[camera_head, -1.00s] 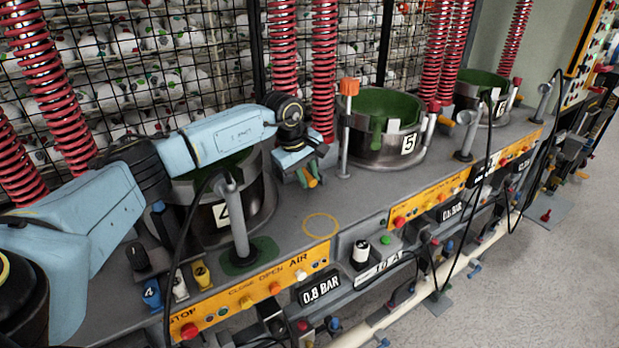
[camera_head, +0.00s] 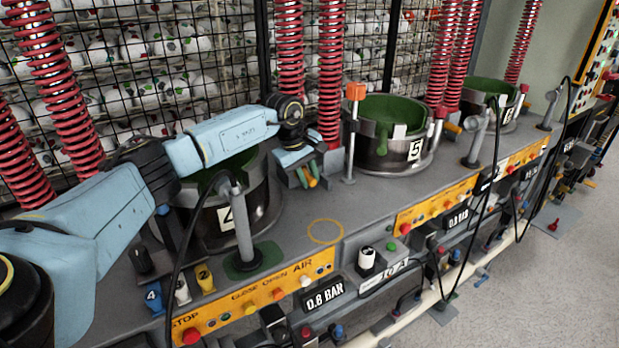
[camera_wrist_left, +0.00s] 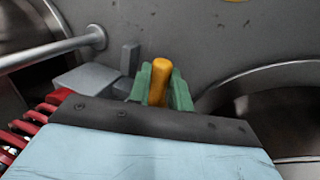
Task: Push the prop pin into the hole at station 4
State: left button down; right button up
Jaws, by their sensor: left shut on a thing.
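The prop pin (camera_wrist_left: 160,80) is a short orange-yellow rod. My left gripper (camera_wrist_left: 162,92) is shut on it between green fingers. In the head view the pin (camera_head: 312,182) and the left gripper (camera_head: 307,178) show just right of the station 4 pot, above the grey bench. Station 4 (camera_head: 227,216) is a dark metal pot with a green lining and a white "4" label. My arm crosses in front of its upper part. The hole at station 4 cannot be made out in either view. My right gripper is not in view.
A grey post (camera_head: 240,225) with a cable stands before station 4. The station 5 pot (camera_head: 388,150) and an orange-topped post (camera_head: 350,130) stand to the right. A yellow ring (camera_head: 325,231) marks clear bench. Red springs and a wire mesh stand behind.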

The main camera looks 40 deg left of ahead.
pick_arm(q)
jog(key=c, duration=1.2)
grip_release()
jog(key=v, duration=1.3)
jog(key=shift+s+r, duration=0.1)
jog(key=shift+r, duration=0.1)
